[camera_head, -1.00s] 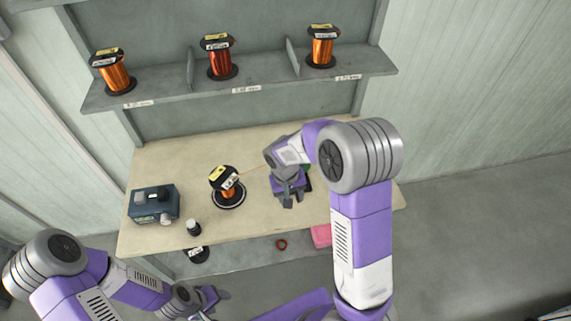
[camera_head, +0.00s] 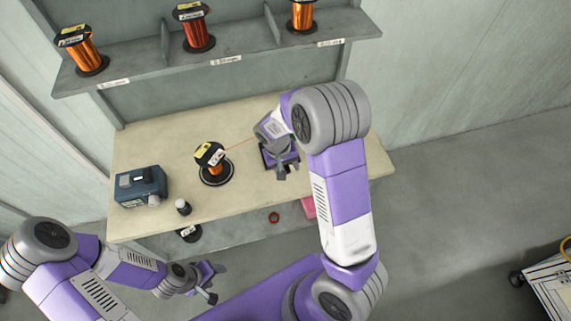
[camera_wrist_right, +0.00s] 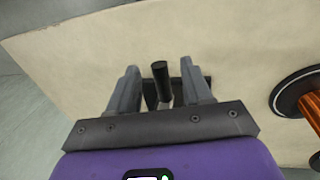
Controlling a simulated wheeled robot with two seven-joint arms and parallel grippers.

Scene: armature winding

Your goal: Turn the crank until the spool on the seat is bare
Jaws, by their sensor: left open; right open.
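The spool on the seat (camera_head: 211,158) has black flanges, a yellow label and copper wire still showing. It stands on a round black seat (camera_head: 217,181) with a pale rim. A thin copper wire runs from it toward my right gripper (camera_head: 286,172). In the right wrist view the spool's copper winding (camera_wrist_right: 312,103) shows at the right edge. A black upright crank handle (camera_wrist_right: 160,72) stands between the open fingers of my right gripper (camera_wrist_right: 160,85), apart from both. The rest of the winder is mostly hidden beneath the gripper. My left gripper (camera_head: 209,284) is open and empty, low in front of the table.
A dark blue box (camera_head: 140,187) and a small black jar (camera_head: 183,207) are on the table (camera_head: 135,225), left of the spool. Several copper spools stand on the shelf (camera_head: 230,70) behind. A lower shelf holds a red ring (camera_head: 274,217) and a pink item (camera_head: 308,207).

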